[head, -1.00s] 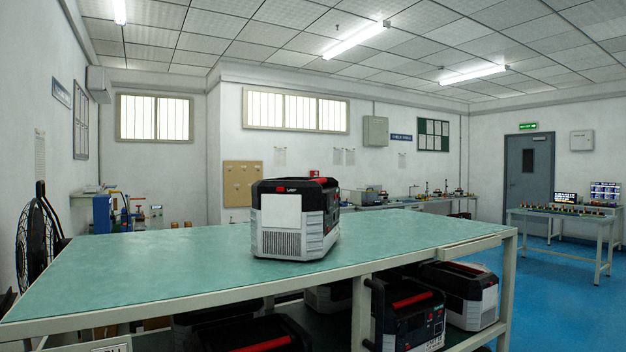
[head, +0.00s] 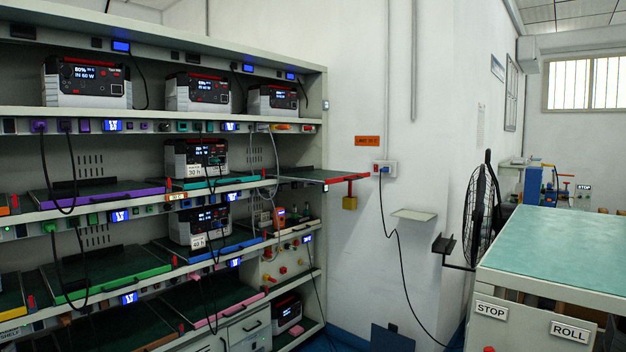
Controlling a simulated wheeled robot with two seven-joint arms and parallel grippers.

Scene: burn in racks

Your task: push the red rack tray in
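The red rack tray (head: 318,174) is in the head view, on the middle level at the right end of the rack (head: 322,130). It has a dark green top and a red front edge, and it sticks out well past the shelf front. A small yellow block hangs below its red edge. The tray's top looks empty. Neither of my grippers is in view.
Other trays with purple (head: 118,196), green (head: 118,284) and pink (head: 225,313) edges sit in the rack, with black cables hanging in front. A wall socket (head: 384,168), a fan (head: 482,215) and a green-topped table (head: 560,240) stand to the right.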

